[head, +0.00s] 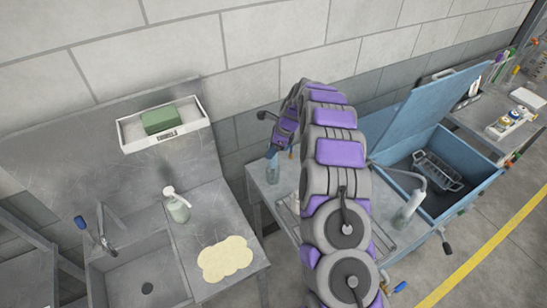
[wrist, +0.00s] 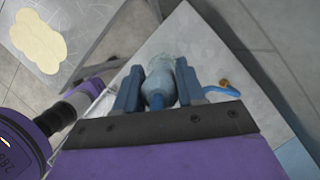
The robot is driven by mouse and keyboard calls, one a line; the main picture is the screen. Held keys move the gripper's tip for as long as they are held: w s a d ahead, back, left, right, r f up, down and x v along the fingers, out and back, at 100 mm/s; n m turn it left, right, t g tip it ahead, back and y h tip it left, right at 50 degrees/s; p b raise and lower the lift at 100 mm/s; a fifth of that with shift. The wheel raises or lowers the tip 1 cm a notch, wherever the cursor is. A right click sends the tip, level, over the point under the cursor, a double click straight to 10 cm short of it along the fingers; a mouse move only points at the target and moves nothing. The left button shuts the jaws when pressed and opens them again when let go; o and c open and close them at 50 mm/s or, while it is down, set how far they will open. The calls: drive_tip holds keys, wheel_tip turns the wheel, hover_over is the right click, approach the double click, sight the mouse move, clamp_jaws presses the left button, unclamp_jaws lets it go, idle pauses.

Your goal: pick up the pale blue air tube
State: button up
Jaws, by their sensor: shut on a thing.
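The pale blue air tube (wrist: 159,88) is between the two fingers of my gripper (wrist: 159,90) in the wrist view. It has a rounded, pale blue body, and a clearer part shows beyond the fingertips. My gripper is shut on it. In the head view the tube (head: 272,165) shows below my gripper, over the grey metal table (head: 262,190). A thin blue piece with a brass end (wrist: 224,85) lies just right of the fingers. I cannot tell whether the tube touches the table.
A sink (head: 145,285) and a white pump bottle (head: 177,207) stand on the left. A cream cloth (head: 226,259) lies on the counter. A blue open-lidded basin (head: 465,195) stands right of my arm, with a pale bottle (head: 408,208) at its near side. A wall shelf (head: 190,140) holds a green block.

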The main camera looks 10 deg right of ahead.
drive_tip(key=shift+a, duration=0.35)
clamp_jaws()
drive_tip(key=shift+d, duration=0.15)
wheel_tip(320, 180, up, 23)
drive_tip(key=p, duration=1.1)
drive_tip(key=shift+s+f, duration=0.1)
